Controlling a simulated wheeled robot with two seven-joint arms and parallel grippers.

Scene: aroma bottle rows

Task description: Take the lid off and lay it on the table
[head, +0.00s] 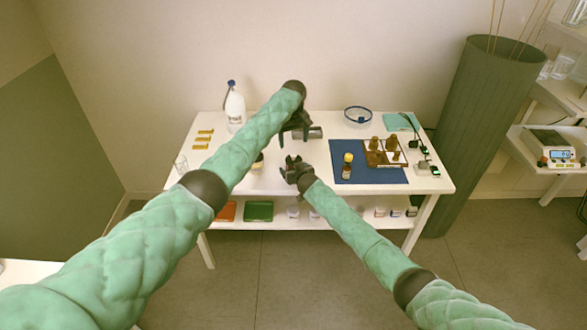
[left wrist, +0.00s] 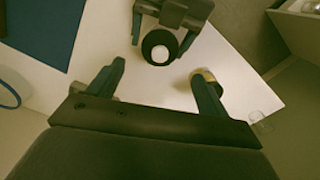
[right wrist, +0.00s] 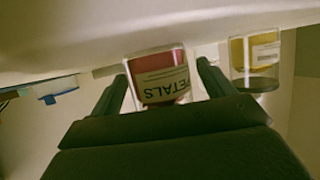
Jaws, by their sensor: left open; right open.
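A jar labelled PETALS with red contents (right wrist: 158,78) stands between the open fingers of my right gripper (right wrist: 162,85), in the upside-down right wrist view. In the left wrist view, a round dark top with a white centre (left wrist: 159,47) sits between the right gripper's fingers (left wrist: 163,30); it looks like the jar's lid. My left gripper (left wrist: 155,82) is open and empty, pointing down above the table behind that jar. In the head view the left gripper (head: 295,131) is behind the right one (head: 290,168), which largely hides the jar.
A yellow-filled jar (right wrist: 254,60) stands beside the PETALS jar.

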